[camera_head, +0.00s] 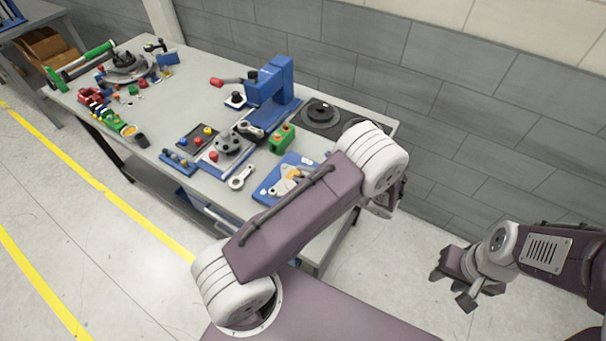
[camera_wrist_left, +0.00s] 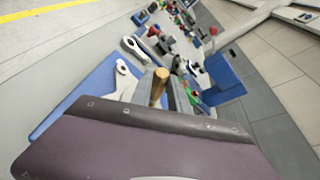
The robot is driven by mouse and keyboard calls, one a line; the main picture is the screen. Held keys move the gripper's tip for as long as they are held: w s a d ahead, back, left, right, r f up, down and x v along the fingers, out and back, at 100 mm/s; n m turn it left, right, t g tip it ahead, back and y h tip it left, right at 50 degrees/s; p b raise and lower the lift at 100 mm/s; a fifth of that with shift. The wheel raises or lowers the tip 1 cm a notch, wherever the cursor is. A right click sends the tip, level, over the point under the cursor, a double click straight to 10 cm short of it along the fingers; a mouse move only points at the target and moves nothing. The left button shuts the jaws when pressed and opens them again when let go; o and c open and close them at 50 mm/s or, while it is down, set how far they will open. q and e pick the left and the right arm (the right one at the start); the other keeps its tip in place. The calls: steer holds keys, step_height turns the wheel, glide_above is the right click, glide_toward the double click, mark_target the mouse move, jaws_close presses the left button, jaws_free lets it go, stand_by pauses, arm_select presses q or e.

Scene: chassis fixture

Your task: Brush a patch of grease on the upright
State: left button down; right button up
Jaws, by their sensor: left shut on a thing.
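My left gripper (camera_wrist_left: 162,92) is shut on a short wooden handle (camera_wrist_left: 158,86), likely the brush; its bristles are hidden. In the head view my own left arm covers most of that gripper, at the bench's right end. A blue upright (camera_head: 283,85) of a press-like frame stands near the back of the bench; it also shows in the left wrist view (camera_wrist_left: 222,76), apart from the gripper. I cannot make out a grease patch on it. My right gripper (camera_head: 463,284) is open and empty, off the bench at the lower right.
The grey bench (camera_head: 203,95) stands against a block wall. A black round part (camera_head: 320,112) is beside the upright, with a green block (camera_head: 282,139) in front. A blue board (camera_head: 270,187) with tools lies near my left arm. Many small parts crowd the far left end.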

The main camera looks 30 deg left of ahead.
arm_select(q)
steer(key=shift+r+p, duration=2.05)
steer(key=shift+r, duration=0.85)
step_height(320, 180, up, 3)
steer(key=shift+p, duration=1.15)
